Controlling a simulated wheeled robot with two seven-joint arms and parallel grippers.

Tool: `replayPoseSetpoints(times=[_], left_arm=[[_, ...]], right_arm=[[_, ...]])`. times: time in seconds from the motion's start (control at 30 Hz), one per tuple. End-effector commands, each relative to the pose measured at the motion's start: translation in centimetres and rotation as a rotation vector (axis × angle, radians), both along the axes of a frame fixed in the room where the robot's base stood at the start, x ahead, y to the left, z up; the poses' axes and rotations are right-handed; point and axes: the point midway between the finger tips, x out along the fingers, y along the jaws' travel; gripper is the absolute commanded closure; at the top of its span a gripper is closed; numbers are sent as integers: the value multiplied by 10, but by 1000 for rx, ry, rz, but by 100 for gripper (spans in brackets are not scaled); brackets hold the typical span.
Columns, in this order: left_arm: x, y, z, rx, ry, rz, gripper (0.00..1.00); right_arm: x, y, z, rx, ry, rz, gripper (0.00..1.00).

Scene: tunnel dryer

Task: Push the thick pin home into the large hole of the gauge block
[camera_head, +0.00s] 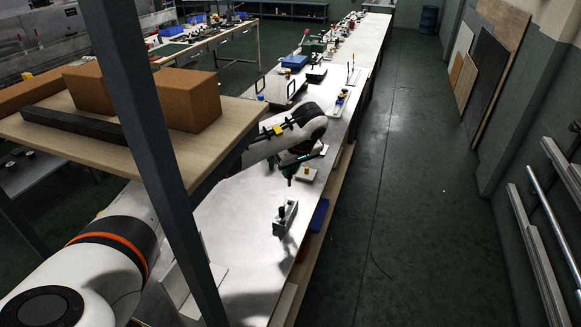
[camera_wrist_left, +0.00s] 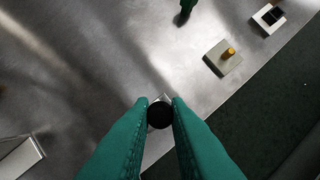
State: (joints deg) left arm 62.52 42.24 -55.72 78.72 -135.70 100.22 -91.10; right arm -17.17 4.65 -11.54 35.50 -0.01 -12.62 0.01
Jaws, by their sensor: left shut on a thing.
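My left gripper (camera_head: 290,178) reaches over the worktable from the left. In the wrist view its green fingers (camera_wrist_left: 160,113) are shut on a dark round piece, the thick pin (camera_wrist_left: 160,115), seen end-on. Light corners of a block show just behind the pin; the rest is hidden by the pin and fingers. In the head view a small grey block (camera_head: 291,211), which looks like the gauge block, stands on the table below the gripper, with a dark upright piece at it. I cannot tell how deep the held pin sits. My right gripper is not in view.
A flat plate with a yellowish peg (camera_head: 306,174) lies close by; the wrist view shows this plate (camera_wrist_left: 213,60) too. A pale block with dark openings (camera_wrist_left: 268,18) lies beyond. The table's edge and a blue bin (camera_head: 319,215) are to the right. A steel post (camera_head: 150,130) stands in front.

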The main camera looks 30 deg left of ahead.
Motion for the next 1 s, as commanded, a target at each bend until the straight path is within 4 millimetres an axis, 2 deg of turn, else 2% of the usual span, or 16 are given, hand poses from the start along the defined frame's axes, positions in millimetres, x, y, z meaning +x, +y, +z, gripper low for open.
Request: replayPoseSetpoints(times=[0.5,1.0], left_arm=[[0,0,-49,1,0,0,100],[0,0,-54,1,1,-1,100]], right_arm=[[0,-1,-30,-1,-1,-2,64],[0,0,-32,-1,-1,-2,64]])
